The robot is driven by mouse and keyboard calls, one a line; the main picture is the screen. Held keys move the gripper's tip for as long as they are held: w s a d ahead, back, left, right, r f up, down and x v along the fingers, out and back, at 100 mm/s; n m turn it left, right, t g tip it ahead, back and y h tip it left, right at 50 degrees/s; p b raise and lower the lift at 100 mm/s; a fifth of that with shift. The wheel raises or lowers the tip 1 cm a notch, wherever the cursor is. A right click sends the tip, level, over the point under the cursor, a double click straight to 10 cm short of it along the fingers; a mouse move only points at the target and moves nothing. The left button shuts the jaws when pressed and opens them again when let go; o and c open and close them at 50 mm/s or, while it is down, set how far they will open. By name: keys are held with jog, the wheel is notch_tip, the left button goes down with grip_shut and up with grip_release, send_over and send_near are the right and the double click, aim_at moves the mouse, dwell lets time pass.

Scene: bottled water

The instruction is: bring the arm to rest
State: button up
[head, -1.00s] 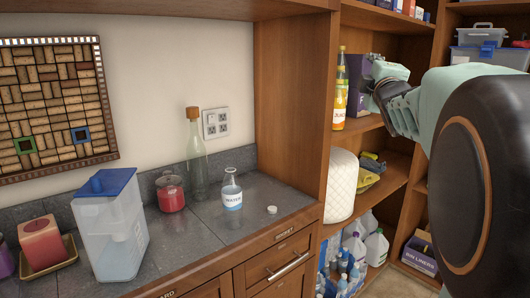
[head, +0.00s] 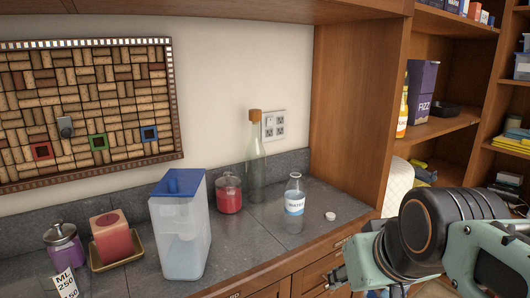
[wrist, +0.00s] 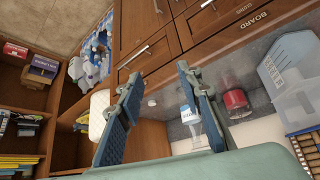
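My gripper (wrist: 158,72) is open in the wrist view, its two blue finger pads spread with nothing held between them. In the head view my gripper (head: 338,278) is at the lower right, in front of the counter edge and partly cut off by the frame. The bottle labelled water (head: 294,204) stands upright on the grey counter (head: 255,243), apart from my gripper. A small white cap (head: 330,216) lies to its right. In the wrist view the water bottle (wrist: 190,117) is partly hidden by the right finger.
A candle (head: 112,235) sits further left. Open shelves with a purple Fizz box (head: 421,90) are at the right. Cabinet drawers run below the counter.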

jog(key=s+a+f+m+g+p, duration=0.1)
jog(key=s+a+p, duration=0.15)
jog(key=s, duration=0.25)
notch_tip(320, 180, up, 13)
jog(key=p, duration=1.2)
jog(key=shift+w+r+p, duration=0.15)
jog(key=shift+r+p, duration=0.05)
jog(key=shift+p, duration=0.2)
